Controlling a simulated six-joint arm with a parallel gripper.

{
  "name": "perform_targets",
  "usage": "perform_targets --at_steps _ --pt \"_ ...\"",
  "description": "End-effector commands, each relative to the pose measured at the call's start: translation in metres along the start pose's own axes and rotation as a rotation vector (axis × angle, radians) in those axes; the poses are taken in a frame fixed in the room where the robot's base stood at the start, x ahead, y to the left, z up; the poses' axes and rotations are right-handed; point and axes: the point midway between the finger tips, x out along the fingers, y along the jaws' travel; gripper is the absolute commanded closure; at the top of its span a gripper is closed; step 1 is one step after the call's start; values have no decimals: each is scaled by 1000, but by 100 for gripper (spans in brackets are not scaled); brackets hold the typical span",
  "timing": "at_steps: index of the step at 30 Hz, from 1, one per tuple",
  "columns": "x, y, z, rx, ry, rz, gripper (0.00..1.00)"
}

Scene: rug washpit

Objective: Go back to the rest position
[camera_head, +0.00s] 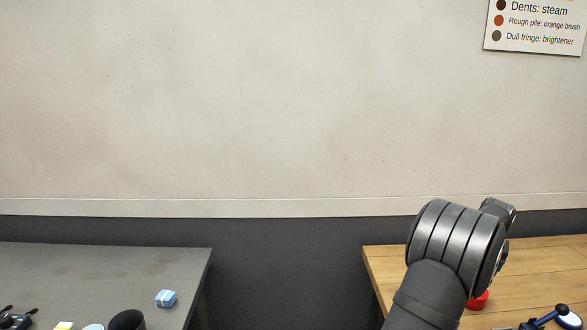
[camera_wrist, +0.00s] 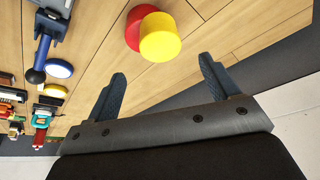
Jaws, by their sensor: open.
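My gripper (camera_wrist: 162,88) shows in the wrist view with its two dark fingers spread wide and nothing between them. It is above the far part of the wooden table (camera_wrist: 215,45). In the head view my arm reaches up at the lower right, in front of the wooden table (camera_head: 385,262), and hides the fingers. A yellow round object (camera_wrist: 160,38) and a red round object (camera_wrist: 134,27) sit close together on the wood beyond the fingertips, apart from them. In the head view the red object (camera_head: 478,301) shows partly behind my arm.
Several tools crowd the left of the wrist view. A grey table (camera_head: 110,270) at left holds a light blue block (camera_head: 166,298) and a black cylinder (camera_head: 127,320). A gap separates the tables.

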Motion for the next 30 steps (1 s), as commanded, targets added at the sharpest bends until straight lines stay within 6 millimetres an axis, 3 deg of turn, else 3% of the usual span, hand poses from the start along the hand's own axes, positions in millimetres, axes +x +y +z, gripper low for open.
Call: perform_targets --at_steps 14,21,30 --pt "95 0 -1 0 1 0 20" --pt "48 3 -17 1 6 2 20" --pt "6 44 4 3 5 2 20"
